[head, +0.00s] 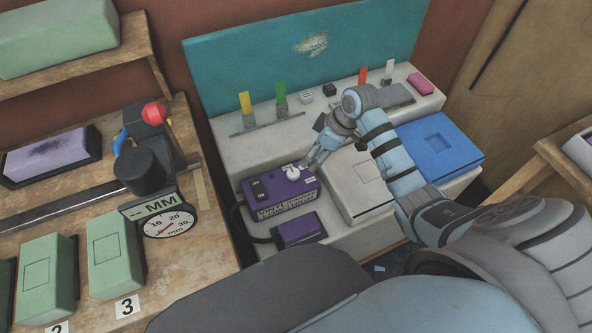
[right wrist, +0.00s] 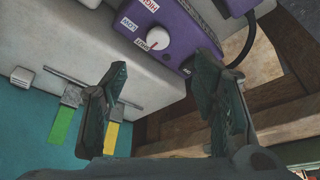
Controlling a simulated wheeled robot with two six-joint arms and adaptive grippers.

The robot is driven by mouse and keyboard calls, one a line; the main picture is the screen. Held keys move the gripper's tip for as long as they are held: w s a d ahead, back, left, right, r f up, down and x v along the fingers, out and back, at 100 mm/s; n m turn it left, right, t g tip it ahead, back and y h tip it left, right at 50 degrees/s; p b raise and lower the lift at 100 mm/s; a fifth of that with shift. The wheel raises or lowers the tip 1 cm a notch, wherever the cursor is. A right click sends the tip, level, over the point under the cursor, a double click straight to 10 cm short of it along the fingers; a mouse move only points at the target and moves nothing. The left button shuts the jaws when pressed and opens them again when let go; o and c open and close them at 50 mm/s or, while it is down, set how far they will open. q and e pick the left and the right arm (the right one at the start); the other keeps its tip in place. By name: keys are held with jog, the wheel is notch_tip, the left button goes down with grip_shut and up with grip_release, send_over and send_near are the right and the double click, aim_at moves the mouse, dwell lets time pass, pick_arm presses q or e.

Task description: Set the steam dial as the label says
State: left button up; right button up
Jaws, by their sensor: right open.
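The steam dial is a round white knob (head: 291,172) on top of a purple box (head: 268,191). In the right wrist view, the knob (right wrist: 159,33) has a red mark on its lower left side, facing a small white label (right wrist: 146,47) whose word I cannot read surely. Other labels there seem to read LOW (right wrist: 128,24) and HIGH. My left gripper is not in view.
A smaller purple block (head: 299,230) sits in front of the box, by a dark hose. Yellow (head: 245,103) and green (head: 281,93) tags stand behind.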

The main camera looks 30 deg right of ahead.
aim_at(294, 173)
jog(key=b+x, duration=0.1)
jog(key=x, duration=0.3)
jog(key=b+x, duration=0.2)
jog(key=x, duration=0.3)
jog(key=b+x, duration=0.1)
jog(key=x, duration=0.4)
jog(key=shift+w+r+b, duration=0.15)
jog(key=shift+w+b, duration=0.1)
jog(key=shift+b, duration=0.15)
jog(key=shift+a, duration=0.1)
jog(key=shift+c, duration=0.3)
